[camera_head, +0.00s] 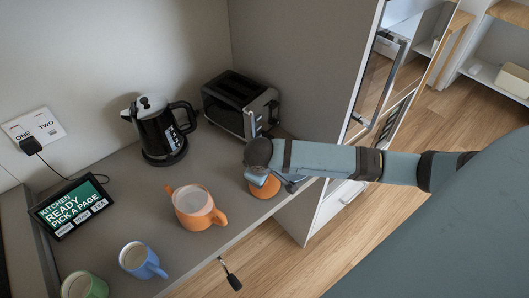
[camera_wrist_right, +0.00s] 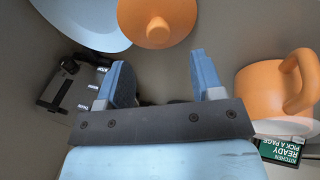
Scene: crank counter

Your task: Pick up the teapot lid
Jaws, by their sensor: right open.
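The orange teapot lid (camera_head: 265,188) lies on the counter near its front edge, partly hidden by my right gripper (camera_head: 272,180). In the right wrist view the lid (camera_wrist_right: 165,12) with its round knob (camera_wrist_right: 158,33) is at the top, cut off by the frame. My right gripper (camera_wrist_right: 160,75) is open there, its two blue fingers apart and empty, with the lid beyond the fingertips. The orange teapot (camera_head: 195,208) stands open to the left of the lid, and it also shows in the right wrist view (camera_wrist_right: 270,95). My left gripper is not in view.
A black kettle (camera_head: 158,128) and a toaster (camera_head: 240,100) stand at the back. A blue mug (camera_head: 140,260), a green mug (camera_head: 85,286) and a tablet (camera_head: 70,208) are at the left. A light blue round thing (camera_wrist_right: 85,22) is beside the lid.

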